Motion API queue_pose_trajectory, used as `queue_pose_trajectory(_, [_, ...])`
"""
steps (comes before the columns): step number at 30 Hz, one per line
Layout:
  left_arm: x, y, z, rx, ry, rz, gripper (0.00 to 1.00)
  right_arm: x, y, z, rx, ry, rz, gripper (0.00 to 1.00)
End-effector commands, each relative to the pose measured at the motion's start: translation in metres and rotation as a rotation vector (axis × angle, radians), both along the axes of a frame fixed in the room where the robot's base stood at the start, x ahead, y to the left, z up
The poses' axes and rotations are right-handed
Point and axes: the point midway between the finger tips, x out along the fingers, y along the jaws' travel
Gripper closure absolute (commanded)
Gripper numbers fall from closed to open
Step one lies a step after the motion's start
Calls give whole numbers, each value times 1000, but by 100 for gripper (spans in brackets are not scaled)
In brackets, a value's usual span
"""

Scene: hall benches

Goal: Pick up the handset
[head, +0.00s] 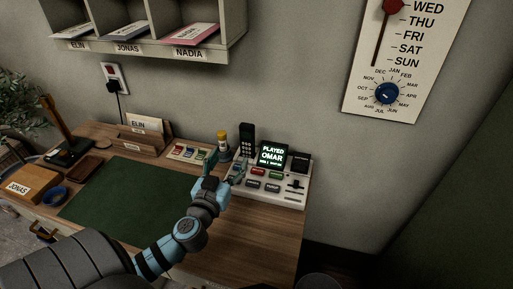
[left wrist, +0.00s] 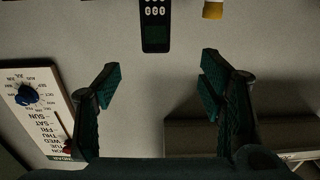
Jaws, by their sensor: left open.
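The handset (head: 246,140) is dark, with a keypad and a small screen. It stands upright at the back of the desk, left of the lit display. In the left wrist view the handset (left wrist: 156,30) shows at the top edge, between the lines of the two fingers and beyond their tips, partly cut off by the frame. My left gripper (head: 224,166) is open and empty, in front of the handset and apart from it. Its two spread fingers (left wrist: 158,85) have only wall between them in the left wrist view. My right gripper is not in view.
A console (head: 268,187) with coloured buttons and a display (head: 271,155) reading "PLAYED OMAR" stands right of the handset. A yellow-capped bottle (head: 222,138) stands close on its left. A green mat (head: 125,200) covers the desk's middle. Pigeonholes (head: 150,48) hang above.

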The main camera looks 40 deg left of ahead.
Motion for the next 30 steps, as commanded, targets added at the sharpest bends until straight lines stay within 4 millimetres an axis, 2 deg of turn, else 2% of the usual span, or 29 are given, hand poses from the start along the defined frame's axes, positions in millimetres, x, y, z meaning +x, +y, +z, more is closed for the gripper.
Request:
queue_pose_trajectory(2, [3, -1, -10, -1, -1, -3, 37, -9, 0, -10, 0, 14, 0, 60])
queue_pose_trajectory(6, [28, 5, -6, -1, -5, -6, 37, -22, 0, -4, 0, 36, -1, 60])
queue_pose_trajectory(12, [78, 20, -5, -3, -3, -10, 37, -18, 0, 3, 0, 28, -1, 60])
queue_pose_trajectory(17, [98, 26, -7, -2, -2, -11, 37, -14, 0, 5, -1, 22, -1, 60])
queue_pose_trajectory(22, [130, 35, -8, -1, -1, -9, 37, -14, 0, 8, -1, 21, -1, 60])
queue_pose_trajectory(25, [141, 40, -9, -2, -1, -10, 37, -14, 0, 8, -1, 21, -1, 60])
queue_pose_trajectory(30, [142, 40, -10, -1, 1, -9, 37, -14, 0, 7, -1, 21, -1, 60])
